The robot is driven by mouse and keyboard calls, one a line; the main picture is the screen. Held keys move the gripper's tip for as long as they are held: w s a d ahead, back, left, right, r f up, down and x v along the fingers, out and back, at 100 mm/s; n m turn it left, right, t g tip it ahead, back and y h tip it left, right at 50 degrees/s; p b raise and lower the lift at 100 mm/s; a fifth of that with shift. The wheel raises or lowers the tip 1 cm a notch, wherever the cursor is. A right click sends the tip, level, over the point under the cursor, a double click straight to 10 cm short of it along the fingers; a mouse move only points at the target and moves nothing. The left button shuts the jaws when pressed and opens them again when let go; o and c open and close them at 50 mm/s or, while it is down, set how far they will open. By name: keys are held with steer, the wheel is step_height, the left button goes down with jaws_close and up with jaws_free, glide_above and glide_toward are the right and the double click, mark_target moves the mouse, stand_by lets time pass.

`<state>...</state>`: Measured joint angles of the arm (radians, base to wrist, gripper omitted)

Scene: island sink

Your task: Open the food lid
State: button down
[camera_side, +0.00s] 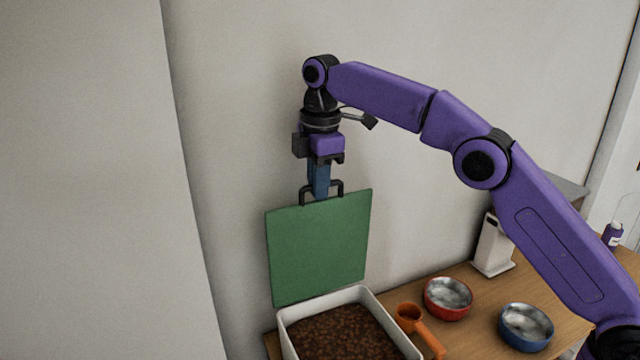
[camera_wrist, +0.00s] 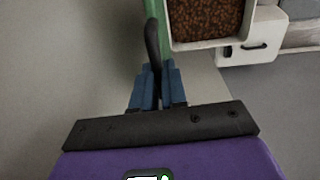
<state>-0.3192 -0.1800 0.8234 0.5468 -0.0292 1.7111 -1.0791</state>
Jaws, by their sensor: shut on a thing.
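The green food lid (camera_side: 320,248) stands nearly upright above the back edge of the white food container (camera_side: 372,296). Its black handle (camera_side: 338,188) is at its top edge. My gripper (camera_side: 320,192) points down and is shut on the handle. The container shows brown food pellets (camera_side: 340,338) inside, uncovered. In the wrist view, my gripper's blue fingers (camera_wrist: 158,88) close around the black handle, and the lid (camera_wrist: 158,30) shows edge-on beside the pellets (camera_wrist: 208,20). I cannot tell whether the lid's lower edge touches the container.
An orange scoop (camera_side: 412,320) lies right of the container. A red-rimmed bowl (camera_side: 448,298) and a blue bowl (camera_side: 526,326) stand on the wooden counter (camera_side: 480,345). A white dispenser-like object (camera_side: 493,247) stands behind them. The wall is close behind the lid.

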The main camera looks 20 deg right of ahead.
steer(key=shift+w+d+f, duration=0.2)
steer(key=shift+d+f, duration=0.1)
steer(key=shift+d, duration=0.1)
steer(key=c, duration=1.3)
jaws_free()
steer(key=shift+o, duration=0.7)
steer(key=shift+a+r, duration=0.1)
steer(key=shift+a, duration=0.1)
steer(key=shift+s+a+r, duration=0.1)
steer(key=shift+s, duration=0.15)
